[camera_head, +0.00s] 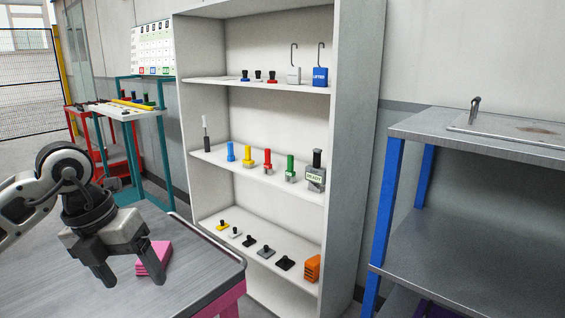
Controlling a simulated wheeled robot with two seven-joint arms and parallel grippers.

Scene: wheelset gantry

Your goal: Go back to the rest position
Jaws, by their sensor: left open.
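My left gripper (134,277) comes in from the left, above the grey tabletop (196,277). Its two dark fingers point down and stand apart, with nothing visible between them. A pink block or stack (155,257) lies on the table just behind and beside the fingers, partly hidden by one of them. I cannot tell whether the finger touches it. My right gripper is not in the picture.
A white shelf unit (360,150) stands ahead, with small coloured tools on several shelves. A blue-legged metal bench (390,195) with a sink stands at right. A teal cart (134,150) and a red cart (80,122) stand at back left.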

